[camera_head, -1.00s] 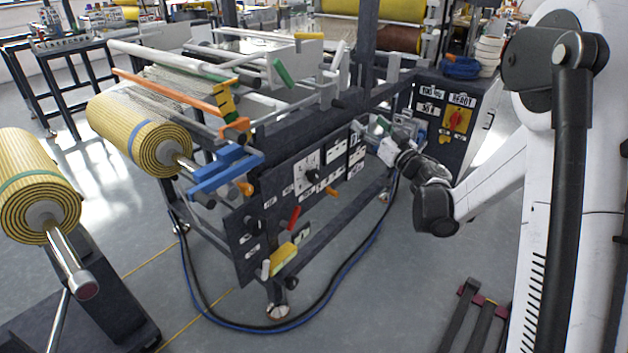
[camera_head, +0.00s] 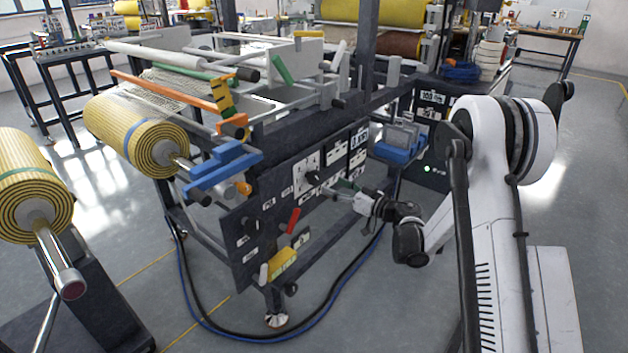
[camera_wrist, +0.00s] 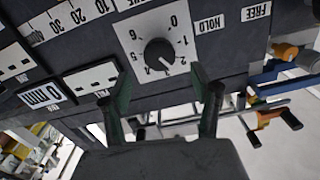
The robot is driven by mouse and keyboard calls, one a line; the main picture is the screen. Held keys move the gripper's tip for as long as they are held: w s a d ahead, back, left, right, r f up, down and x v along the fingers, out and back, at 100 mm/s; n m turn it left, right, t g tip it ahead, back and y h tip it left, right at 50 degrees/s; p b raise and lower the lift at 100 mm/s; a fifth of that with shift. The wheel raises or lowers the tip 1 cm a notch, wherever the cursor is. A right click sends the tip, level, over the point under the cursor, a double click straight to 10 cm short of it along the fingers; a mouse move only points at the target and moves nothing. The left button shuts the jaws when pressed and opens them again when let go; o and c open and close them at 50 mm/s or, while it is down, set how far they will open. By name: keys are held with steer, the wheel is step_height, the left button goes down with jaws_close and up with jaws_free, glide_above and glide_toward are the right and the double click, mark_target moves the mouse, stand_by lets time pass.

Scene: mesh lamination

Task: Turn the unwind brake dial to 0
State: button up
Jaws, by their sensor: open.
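The numbered dial is a round black knob (camera_wrist: 159,54) on a white scale plate (camera_wrist: 130,42), facing the wrist camera. The 0 on the scale is above the knob and slightly right in that view. I cannot read the pointer's number for sure. In the head view the dial's white plate (camera_head: 306,166) is on the dark front panel of the machine. My gripper (camera_wrist: 158,82) is open, with its two green-tipped fingers spread below the knob in the wrist view and nothing between them. In the head view my gripper (camera_head: 338,191) is just right of the dial, close to the panel.
HOLD (camera_wrist: 209,24) and FREE (camera_wrist: 256,12) labels lie right of the dial in the wrist view. A red lever (camera_head: 293,219) and yellow block (camera_head: 283,262) are lower on the panel. Blue clamp arms (camera_head: 222,172) stick out to its left.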

mark_target(318, 179)
steer(key=b+x, duration=0.1)
steer(key=x, duration=0.8)
steer(key=shift+b, duration=0.4)
steer(key=shift+d, duration=0.1)
steer(key=c, duration=1.2)
